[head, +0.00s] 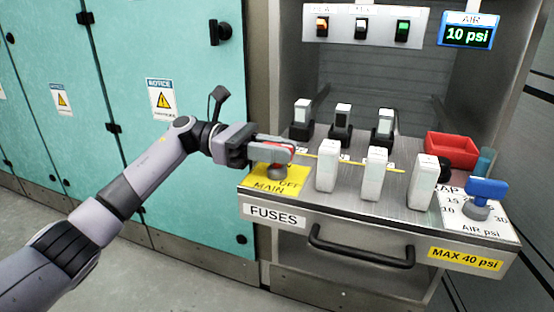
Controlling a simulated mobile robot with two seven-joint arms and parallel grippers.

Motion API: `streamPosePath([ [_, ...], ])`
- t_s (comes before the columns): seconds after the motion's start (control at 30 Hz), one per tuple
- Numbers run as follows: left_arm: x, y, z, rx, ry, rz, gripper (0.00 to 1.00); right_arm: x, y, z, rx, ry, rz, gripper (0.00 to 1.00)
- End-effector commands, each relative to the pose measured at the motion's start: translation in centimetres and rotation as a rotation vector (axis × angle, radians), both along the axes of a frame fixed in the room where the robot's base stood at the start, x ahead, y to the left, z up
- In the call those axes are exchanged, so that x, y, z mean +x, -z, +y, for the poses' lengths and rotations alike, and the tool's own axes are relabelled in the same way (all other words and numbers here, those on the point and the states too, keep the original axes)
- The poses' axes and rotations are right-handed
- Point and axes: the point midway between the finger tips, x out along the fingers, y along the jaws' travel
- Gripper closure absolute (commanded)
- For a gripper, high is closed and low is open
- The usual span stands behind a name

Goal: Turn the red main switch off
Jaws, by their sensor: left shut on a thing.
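The red main switch (278,167) sits on a yellow plate (265,184) lettered "MAIN" and "OFF" at the left end of the metal bench. My left gripper (284,153) reaches in from the left and is shut on the red switch. The fingers cover much of the switch and part of the plate's lettering, so I cannot tell which way the switch points. My right gripper is not in view.
Several white modules (375,172) stand close to the right of my gripper. Behind are black holders (341,128). A red bin (452,150) and a blue air valve (487,190) are at the right. Teal cabinets (180,60) stand left.

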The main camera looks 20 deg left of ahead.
Motion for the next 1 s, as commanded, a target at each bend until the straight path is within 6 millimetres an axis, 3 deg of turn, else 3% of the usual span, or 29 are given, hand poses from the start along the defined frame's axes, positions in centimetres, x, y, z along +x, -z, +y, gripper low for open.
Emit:
streamPosePath([
  [0.47, 0.0, -0.1, 0.0, -0.003, 0.015, -0.001, 1.0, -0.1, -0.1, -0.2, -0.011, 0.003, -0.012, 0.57],
  [0.5, 0.0, -0.1, 0.0, -0.003, 0.015, -0.001, 0.68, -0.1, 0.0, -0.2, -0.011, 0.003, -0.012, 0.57],
  [0.53, 0.0, -0.1, 0.0, -0.003, 0.015, -0.001, 0.59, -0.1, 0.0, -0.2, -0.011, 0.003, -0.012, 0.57],
  [0.83, 0.0, -0.1, 0.1, -0.001, 0.013, 0.0, 0.57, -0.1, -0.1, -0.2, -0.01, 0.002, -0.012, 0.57],
  [1.0, 0.2, -0.2, 1.9, -0.002, 0.01, 0.001, 0.57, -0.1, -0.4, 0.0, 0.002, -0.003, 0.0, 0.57],
])
